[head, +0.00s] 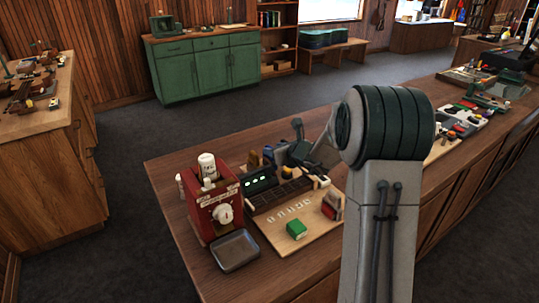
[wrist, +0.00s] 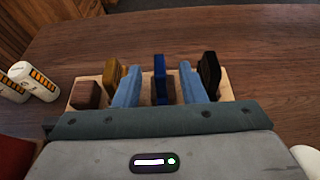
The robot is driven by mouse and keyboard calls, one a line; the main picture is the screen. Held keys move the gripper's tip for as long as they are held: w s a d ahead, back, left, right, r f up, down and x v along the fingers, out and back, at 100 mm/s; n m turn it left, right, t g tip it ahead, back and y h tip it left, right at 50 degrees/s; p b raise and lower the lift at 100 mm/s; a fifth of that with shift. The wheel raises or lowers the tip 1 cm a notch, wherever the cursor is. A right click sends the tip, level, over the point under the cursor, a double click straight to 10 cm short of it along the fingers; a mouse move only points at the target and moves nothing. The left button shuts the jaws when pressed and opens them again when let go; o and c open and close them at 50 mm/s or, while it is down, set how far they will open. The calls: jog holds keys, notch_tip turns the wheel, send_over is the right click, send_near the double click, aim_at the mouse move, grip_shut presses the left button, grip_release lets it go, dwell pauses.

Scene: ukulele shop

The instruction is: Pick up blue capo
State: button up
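The blue capo (wrist: 160,79) stands upright in a row of capos on a light wooden rack in the wrist view. My gripper (wrist: 160,84) is open, with one light-blue finger on each side of the blue capo and a visible gap on both sides. Its lower part is hidden behind the gripper body. In the head view my gripper (head: 281,155) is low over the counter, behind the black device, and I cannot make out the blue capo there.
A black capo (wrist: 209,74) stands close right of the fingers; an olive capo (wrist: 112,75) and a brown block (wrist: 86,94) stand left. White bottles (wrist: 22,80) are farther left. A red box (head: 213,205) and metal tray (head: 235,250) are on the counter (head: 163,170).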

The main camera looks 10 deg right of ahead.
jog(key=shift+f+p+x, duration=0.15)
jog(key=shift+p+x, duration=0.3)
jog(key=shift+x, duration=1.05)
jog(key=shift+f+p+x, duration=0.15)
jog(key=shift+p+x, duration=0.25)
jog(key=shift+x, duration=1.1)
jog(key=shift+s, duration=0.2)
grip_shut()
